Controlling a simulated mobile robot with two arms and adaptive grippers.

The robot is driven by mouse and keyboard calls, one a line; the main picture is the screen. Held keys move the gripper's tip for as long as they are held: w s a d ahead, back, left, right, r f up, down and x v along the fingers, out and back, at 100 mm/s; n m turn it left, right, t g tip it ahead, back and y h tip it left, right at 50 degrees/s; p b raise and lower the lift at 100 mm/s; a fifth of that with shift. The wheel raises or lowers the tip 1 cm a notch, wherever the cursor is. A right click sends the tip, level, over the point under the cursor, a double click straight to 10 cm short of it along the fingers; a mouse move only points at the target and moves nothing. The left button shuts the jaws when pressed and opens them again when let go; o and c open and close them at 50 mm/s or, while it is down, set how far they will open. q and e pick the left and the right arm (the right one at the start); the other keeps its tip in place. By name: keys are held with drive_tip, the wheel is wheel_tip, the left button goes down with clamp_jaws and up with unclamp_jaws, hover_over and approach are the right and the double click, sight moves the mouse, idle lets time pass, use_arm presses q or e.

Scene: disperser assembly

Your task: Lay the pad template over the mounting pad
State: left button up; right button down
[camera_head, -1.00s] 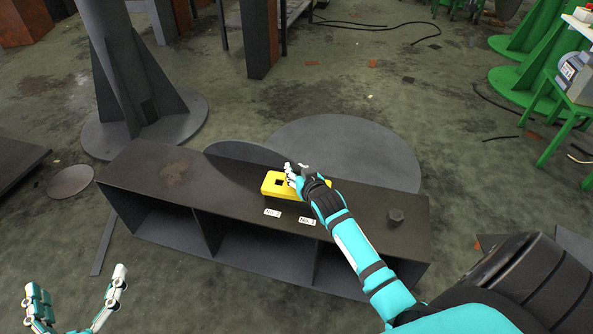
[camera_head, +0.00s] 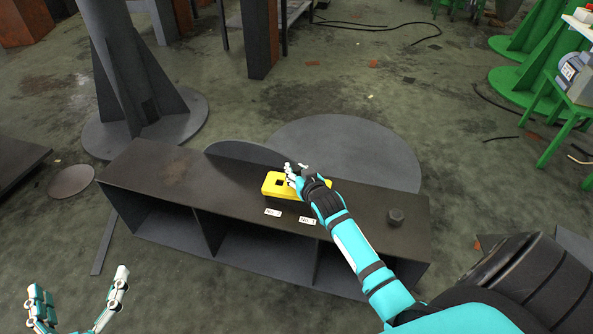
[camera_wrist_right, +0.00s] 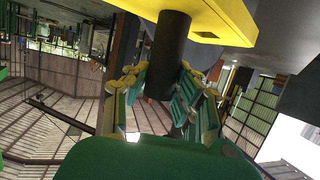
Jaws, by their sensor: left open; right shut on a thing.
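The yellow pad template (camera_head: 270,187), a flat plate with a dark square opening, is over the middle of the dark bench top. In the right wrist view the yellow plate (camera_wrist_right: 205,14) has a dark round handle (camera_wrist_right: 167,58). My right gripper (camera_head: 299,172) is shut on that handle, and the hand covers the template's right part. The mounting pad cannot be made out; a dark area shows under the template's front edge. I cannot tell whether the template rests on anything. My left gripper (camera_head: 79,281) is open and empty at the lower left, away from the bench.
The dark bench (camera_head: 165,170) has open compartments in front. Two white labels, No. 2 (camera_head: 273,212) and No. 1 (camera_head: 307,220), lie in front of the template. A dark nut-like part (camera_head: 395,215) stands on the right end. The bench top's left end is clear.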

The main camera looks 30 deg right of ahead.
drive_tip(key=shift+s+a+f, duration=0.1)
drive_tip(key=shift+s+f, duration=0.15)
drive_tip(key=shift+f, duration=0.45)
drive_tip(key=c, duration=1.5)
unclamp_jaws()
drive_tip(key=shift+o, duration=1.1)
drive_tip(key=shift+f, duration=0.15)
drive_tip(key=shift+o, duration=1.1)
drive_tip(key=shift+w, duration=0.1)
drive_tip(key=shift+o, duration=0.3)
drive_tip(key=shift+r, duration=0.25)
drive_tip(key=shift+f, duration=0.1)
drive_tip(key=v, duration=1.2)
drive_tip(key=shift+r, duration=0.2)
